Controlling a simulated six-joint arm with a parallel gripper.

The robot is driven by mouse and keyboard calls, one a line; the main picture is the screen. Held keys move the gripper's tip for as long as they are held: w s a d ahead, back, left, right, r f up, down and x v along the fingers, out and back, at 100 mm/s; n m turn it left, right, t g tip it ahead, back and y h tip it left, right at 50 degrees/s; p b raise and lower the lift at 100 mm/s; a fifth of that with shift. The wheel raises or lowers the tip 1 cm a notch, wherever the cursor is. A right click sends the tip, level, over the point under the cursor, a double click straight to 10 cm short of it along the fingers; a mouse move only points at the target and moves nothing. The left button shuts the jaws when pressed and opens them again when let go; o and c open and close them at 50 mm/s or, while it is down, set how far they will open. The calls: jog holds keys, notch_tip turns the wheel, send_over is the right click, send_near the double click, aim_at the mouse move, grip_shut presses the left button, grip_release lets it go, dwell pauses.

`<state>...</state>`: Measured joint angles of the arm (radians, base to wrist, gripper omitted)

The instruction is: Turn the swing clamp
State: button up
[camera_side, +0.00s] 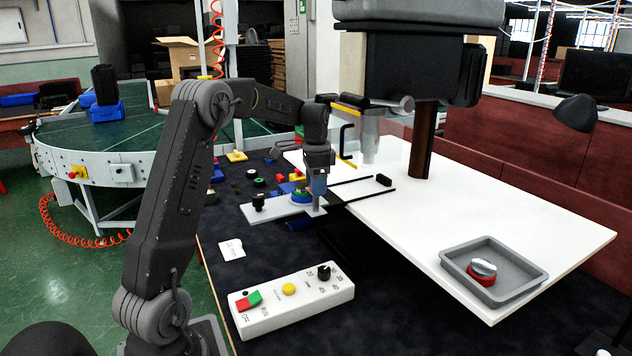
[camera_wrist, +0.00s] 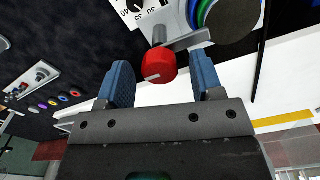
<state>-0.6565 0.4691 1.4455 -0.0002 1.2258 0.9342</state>
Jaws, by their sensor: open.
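The swing clamp shows in the wrist view as a red knob (camera_wrist: 157,66) with a white line on it and a grey metal arm (camera_wrist: 188,41) reaching right toward a black round part with blue and green rings. My gripper (camera_wrist: 160,72) is open, with one blue finger on each side of the red knob; I cannot tell whether either touches it. In the side view my gripper (camera_side: 318,187) points down over the light fixture plate (camera_side: 283,216), beside the stacked blue and green discs (camera_side: 301,196). There the gripper hides the red knob.
A white control box (camera_side: 291,300) lies in front. A white table (camera_side: 500,235) with a grey tray (camera_side: 493,272) is at right, under a dark overhead machine (camera_side: 410,65). Small coloured parts lie behind the fixture.

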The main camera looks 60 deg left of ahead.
jog(key=shift+r, duration=0.1)
notch_tip(320, 180, up, 14)
dwell(0.5)
